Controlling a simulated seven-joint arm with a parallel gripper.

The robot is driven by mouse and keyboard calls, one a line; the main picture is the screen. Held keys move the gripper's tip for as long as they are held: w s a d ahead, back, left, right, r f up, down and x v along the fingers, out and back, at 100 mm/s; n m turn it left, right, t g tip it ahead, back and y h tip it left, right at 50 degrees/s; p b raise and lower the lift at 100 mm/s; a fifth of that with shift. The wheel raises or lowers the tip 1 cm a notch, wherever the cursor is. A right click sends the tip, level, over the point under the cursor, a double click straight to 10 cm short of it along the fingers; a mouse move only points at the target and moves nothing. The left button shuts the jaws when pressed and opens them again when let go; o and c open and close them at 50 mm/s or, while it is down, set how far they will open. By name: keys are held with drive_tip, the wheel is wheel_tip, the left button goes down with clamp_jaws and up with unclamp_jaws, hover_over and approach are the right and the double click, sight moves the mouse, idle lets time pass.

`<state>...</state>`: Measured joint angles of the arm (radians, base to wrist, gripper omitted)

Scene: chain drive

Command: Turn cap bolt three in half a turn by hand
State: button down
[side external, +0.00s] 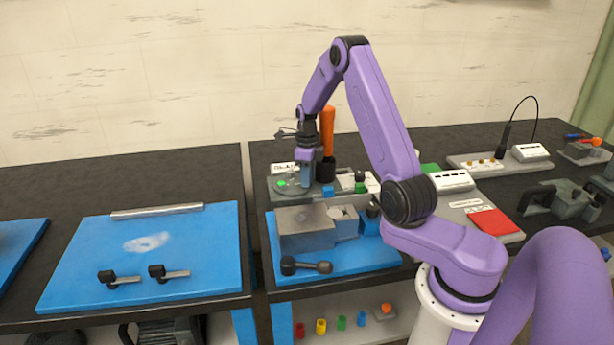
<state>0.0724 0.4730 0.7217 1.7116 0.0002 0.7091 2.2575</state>
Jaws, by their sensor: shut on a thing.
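My gripper (307,182) points straight down over the grey chain-drive fixture (280,195) at the back of the right-hand bench. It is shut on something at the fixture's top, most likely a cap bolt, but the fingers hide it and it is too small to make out. A green piece (281,183) sits just left of the gripper, and a blue piece (328,191) sits just right of it. I cannot tell which of the small parts is cap bolt three.
An upright orange-handled tool (327,130) in a black holder stands close behind and right of my gripper. Grey blocks (305,233) and a black-knobbed lever (306,267) lie on the blue mat (347,263) in front.

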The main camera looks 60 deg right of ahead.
drive_tip(key=shift+d+r, duration=0.1)
drive_tip(key=shift+r, duration=0.05)
drive_tip(key=c, duration=0.9)
unclamp_jaws()
wheel_tip(320, 180, up, 17)
drive_tip(key=shift+r, duration=0.15)
